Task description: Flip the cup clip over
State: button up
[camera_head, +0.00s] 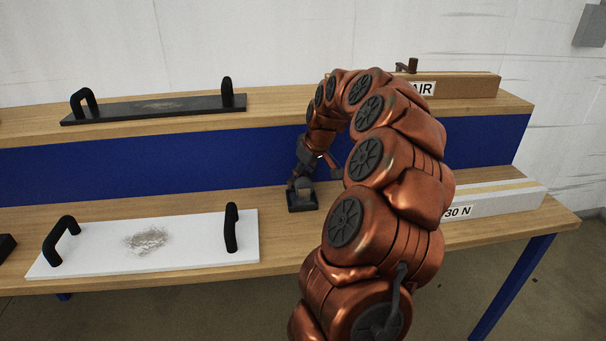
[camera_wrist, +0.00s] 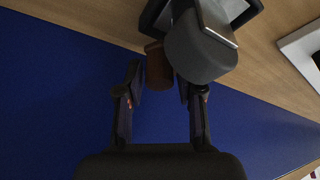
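The cup clip (camera_head: 302,201) appears to be the small dark-based fixture on the lower wooden shelf, just right of the white panel. In the wrist view its grey rounded body (camera_wrist: 200,50) sits over a dark frame, and a brown stub (camera_wrist: 158,68) sticks out from it. My gripper (camera_wrist: 160,80) is open, its two dark fingers on either side of the brown stub's end. Narrow gaps seem to show beside the stub; contact is not clear. In the head view my gripper (camera_head: 300,180) is small and dark, low over the clip.
A white panel (camera_head: 100,262) with two black handles lies left of the clip. A white box (camera_head: 500,197) marked "30 N" is to the right, partly behind my arm. The blue back wall (camera_head: 200,165) rises close behind. The upper shelf holds a black handled panel (camera_head: 190,105) and an "AIR" box (camera_head: 465,87).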

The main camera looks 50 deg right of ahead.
grip_shut()
jog(key=shift+m, duration=0.3)
jog(key=shift+s+a+m+h+b, duration=0.1)
jog(key=shift+a+m+h+b, duration=0.15)
jog(key=shift+m+b, duration=0.3)
jog(key=shift+s+a+m+h+b, duration=0.15)
jog(key=shift+m+h+b, duration=0.25)
jog(key=shift+m, duration=0.25)
jog(key=shift+w+a+r+m+h+b, duration=0.1)
jog(key=shift+a+m+h+b, duration=0.15)
jog(key=shift+m, duration=0.45)
jog(key=shift+w+a+m+h+b, duration=0.1)
jog(key=shift+a+m+h+b, duration=0.1)
jog(key=shift+m, duration=0.5)
jog(key=shift+g, duration=0.3)
grip_release()
